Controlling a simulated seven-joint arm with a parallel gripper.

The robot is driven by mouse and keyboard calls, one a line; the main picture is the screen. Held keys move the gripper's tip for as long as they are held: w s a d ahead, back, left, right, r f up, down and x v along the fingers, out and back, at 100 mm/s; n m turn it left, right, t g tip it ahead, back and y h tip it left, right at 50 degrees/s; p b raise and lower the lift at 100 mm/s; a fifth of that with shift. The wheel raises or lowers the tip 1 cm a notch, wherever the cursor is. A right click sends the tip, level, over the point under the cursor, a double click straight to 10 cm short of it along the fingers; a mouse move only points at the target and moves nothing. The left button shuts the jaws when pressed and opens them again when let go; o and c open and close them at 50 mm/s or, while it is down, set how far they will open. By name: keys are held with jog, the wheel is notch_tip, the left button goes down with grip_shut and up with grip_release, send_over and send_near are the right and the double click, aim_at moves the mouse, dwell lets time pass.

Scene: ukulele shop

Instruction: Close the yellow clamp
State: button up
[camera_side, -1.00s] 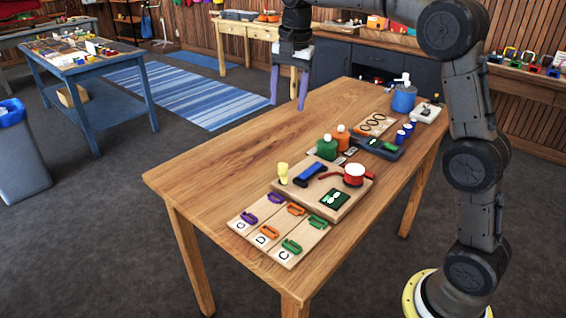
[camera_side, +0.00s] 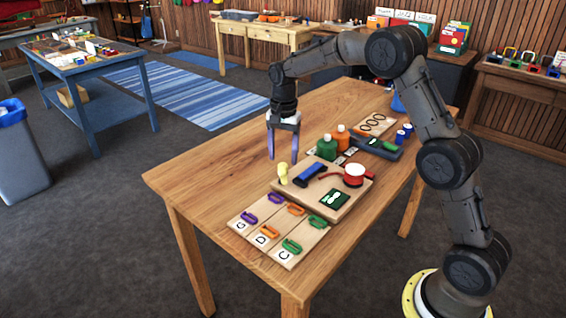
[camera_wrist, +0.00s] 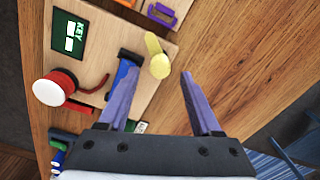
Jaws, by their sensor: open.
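The yellow clamp (camera_side: 283,175) stands at the back left edge of the wooden board (camera_side: 345,207) on the table. In the wrist view the yellow clamp (camera_wrist: 159,66) shows a round yellow end and a narrower yellow part; I cannot tell whether it is open or closed. My gripper (camera_side: 283,160) points down with purple fingers apart and nothing between them. In the wrist view my gripper (camera_wrist: 159,76) has its fingertips either side of the clamp's line, with the clamp just beyond them, apart from it as far as I see.
A blue bar (camera_side: 310,173) lies beside the clamp. A red and white round piece (camera_side: 354,174) and a dark green KEY card (camera_side: 334,199) share the board. Green (camera_side: 327,147) and orange bottles (camera_side: 341,137) stand behind. Lettered panels with small coloured clamps lie in front. The table's left is bare.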

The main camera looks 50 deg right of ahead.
aim_at(283, 165)
jog(key=shift+f, duration=1.6)
grip_shut()
